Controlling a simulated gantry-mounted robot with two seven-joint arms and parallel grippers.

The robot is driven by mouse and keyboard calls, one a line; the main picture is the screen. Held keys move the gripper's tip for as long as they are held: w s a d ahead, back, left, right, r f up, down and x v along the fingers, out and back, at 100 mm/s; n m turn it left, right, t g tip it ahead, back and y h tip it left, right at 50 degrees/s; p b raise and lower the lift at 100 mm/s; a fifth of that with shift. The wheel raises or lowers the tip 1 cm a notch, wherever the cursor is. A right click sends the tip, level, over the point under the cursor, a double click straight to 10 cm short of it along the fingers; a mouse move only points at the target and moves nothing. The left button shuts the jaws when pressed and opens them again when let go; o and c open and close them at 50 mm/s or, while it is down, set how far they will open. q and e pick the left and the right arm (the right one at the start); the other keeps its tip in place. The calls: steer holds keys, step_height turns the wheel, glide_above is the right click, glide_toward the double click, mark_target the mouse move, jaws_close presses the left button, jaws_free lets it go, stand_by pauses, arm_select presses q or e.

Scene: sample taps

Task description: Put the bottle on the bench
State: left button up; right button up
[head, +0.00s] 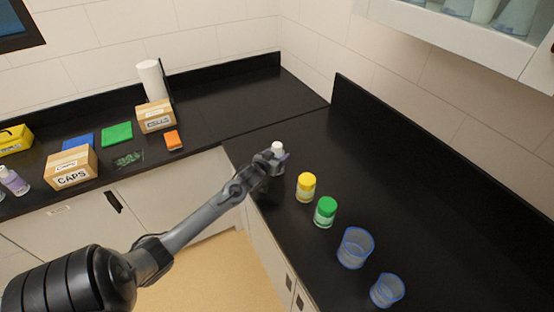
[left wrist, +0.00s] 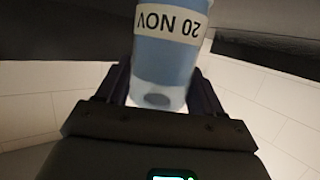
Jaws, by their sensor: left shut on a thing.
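The bottle (head: 278,147) has a white cap in the head view, and most of its body is hidden by my left gripper (head: 269,160). In the left wrist view the bottle (left wrist: 168,65) is pale blue with a white label that reads "20 NOV" upside down. My left gripper is shut around its body, one finger on each side. The bottle looks upright at the near left edge of the black bench (head: 330,140); I cannot tell whether its base touches the top. My right gripper is not in view.
A yellow-capped jar (head: 306,186), a green-capped jar (head: 325,212) and two clear blue-rimmed cups (head: 355,248) stand in a row to the right and nearer. The bench behind them is clear. The left counter holds boxes (head: 71,167) and a paper roll (head: 151,80).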

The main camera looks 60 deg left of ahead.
arm_select(q)
steer(key=shift+f, duration=0.75)
steer(key=shift+f, duration=0.15)
steer(key=o, duration=1.2)
